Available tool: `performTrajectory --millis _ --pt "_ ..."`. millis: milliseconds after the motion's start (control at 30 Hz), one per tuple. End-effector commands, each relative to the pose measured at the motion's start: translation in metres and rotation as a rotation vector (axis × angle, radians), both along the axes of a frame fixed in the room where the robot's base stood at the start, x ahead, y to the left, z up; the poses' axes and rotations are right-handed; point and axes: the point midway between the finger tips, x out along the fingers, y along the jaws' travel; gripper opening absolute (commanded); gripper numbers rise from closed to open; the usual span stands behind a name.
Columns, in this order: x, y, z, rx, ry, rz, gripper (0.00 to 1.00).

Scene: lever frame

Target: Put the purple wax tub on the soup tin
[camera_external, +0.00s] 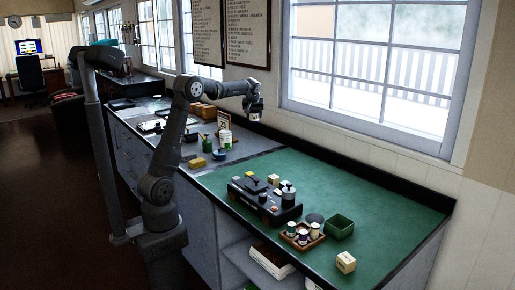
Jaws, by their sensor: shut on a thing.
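My gripper (254,108) is raised near the wall at the left end of the window, above the back of the counter. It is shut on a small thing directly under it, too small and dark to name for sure. A pale tin (225,139), possibly the soup tin, stands upright on the grey counter, to the left of and below my gripper. A small jar with a pale lid and a purplish side (303,238) stands in a brown tray (289,241) on the green mat; I cannot tell whether it is the wax tub.
A black device with knobs (265,203) stands on the green mat (390,205). Near it are a green open box (339,227), a dark round disc (315,218) and a pale wooden block (346,262). The mat's right part is clear.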

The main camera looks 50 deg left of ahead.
Motion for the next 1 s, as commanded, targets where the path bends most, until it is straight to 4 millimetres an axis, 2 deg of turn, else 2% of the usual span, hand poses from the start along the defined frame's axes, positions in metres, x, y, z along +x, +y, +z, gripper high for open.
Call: performTrajectory --millis 33,133,233,400,567,800,1000 --pt "-0.011 0.024 0.004 0.002 -0.002 0.045 0.27" --pt "-0.029 0.056 0.007 0.003 -0.004 0.114 0.27" --pt "-0.042 0.077 0.010 0.004 -0.006 0.161 0.27" --pt "-0.053 0.098 0.009 0.005 -0.006 0.198 0.27" --pt "-0.055 0.128 -0.009 0.005 -0.005 0.204 0.27" --pt "-0.058 0.182 -0.042 0.004 -0.004 0.201 0.27" --pt "-0.058 0.206 -0.057 0.005 -0.006 0.199 0.27"
